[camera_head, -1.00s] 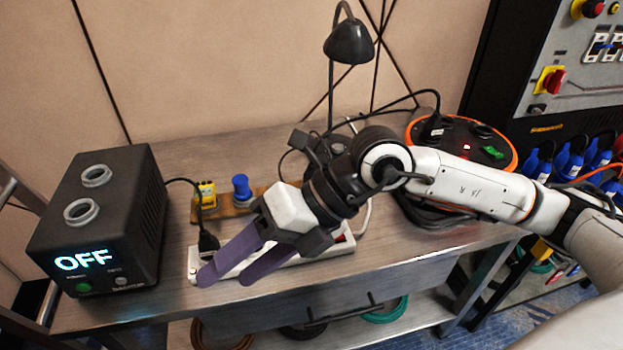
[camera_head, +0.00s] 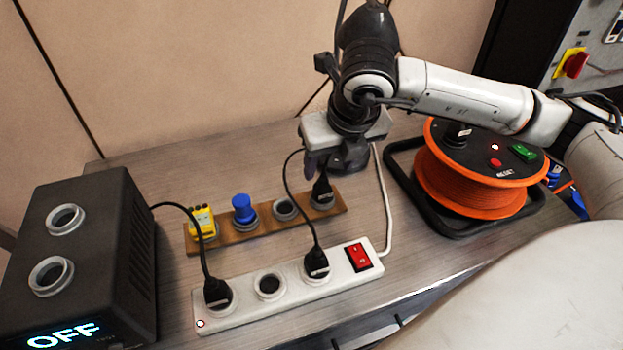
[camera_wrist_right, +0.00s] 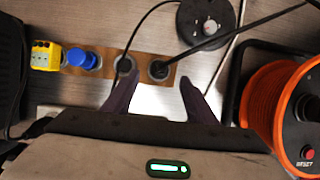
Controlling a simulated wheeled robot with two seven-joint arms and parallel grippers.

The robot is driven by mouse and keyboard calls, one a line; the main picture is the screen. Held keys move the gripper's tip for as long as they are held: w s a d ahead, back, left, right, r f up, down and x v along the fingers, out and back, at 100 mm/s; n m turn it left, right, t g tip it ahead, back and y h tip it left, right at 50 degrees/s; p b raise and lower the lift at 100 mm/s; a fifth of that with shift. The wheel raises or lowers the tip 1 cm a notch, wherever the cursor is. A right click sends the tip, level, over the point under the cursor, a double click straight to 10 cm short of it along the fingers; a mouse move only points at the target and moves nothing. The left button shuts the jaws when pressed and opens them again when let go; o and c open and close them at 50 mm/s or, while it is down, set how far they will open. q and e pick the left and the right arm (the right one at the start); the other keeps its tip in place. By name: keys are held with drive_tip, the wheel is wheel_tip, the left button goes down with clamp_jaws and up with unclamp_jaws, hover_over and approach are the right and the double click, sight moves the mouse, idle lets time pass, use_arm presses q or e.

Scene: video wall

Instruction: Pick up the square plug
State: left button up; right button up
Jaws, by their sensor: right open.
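A wooden strip of round sockets (camera_head: 263,233) lies on the table. It holds a yellow boxy plug (camera_head: 201,222) at its left end, a blue round plug (camera_head: 243,208), an empty socket, and a black plug (camera_head: 322,192) with a cable at its right end. I cannot tell for sure which is called the square plug; the yellow one looks boxiest. My right gripper (camera_head: 322,168) points down just above and behind the black plug. In the right wrist view its fingers (camera_wrist_right: 157,92) are open and apart, with the black plug (camera_wrist_right: 158,69) between their lines. Nothing is held.
A white power strip (camera_head: 285,290) with two black plugs and a red switch lies in front. A black box reading OFF (camera_head: 90,255) stands at left. An orange cable reel (camera_head: 470,185) is at right. A round black base (camera_wrist_right: 207,25) and loose cables lie behind the wooden strip.

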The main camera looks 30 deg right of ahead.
sight(325, 183)
drive_tip(key=x, duration=0.3)
drive_tip(key=shift+s+f, duration=0.1)
drive_tip(key=shift+s, duration=0.2)
drive_tip(key=p+x, duration=0.1)
drive_tip(key=x, duration=0.4)
drive_tip(key=shift+f, duration=0.3)
use_arm(q)
drive_tip(key=shift+s+a, duration=0.15)
drive_tip(key=shift+s, duration=0.55)
use_arm(e)
drive_tip(key=shift+w, duration=0.1)
drive_tip(key=shift+c, duration=0.7)
drive_tip(key=c, duration=1.1)
use_arm(q)
drive_tip(key=shift+r, duration=0.15)
use_arm(e)
drive_tip(key=shift+r, duration=0.1)
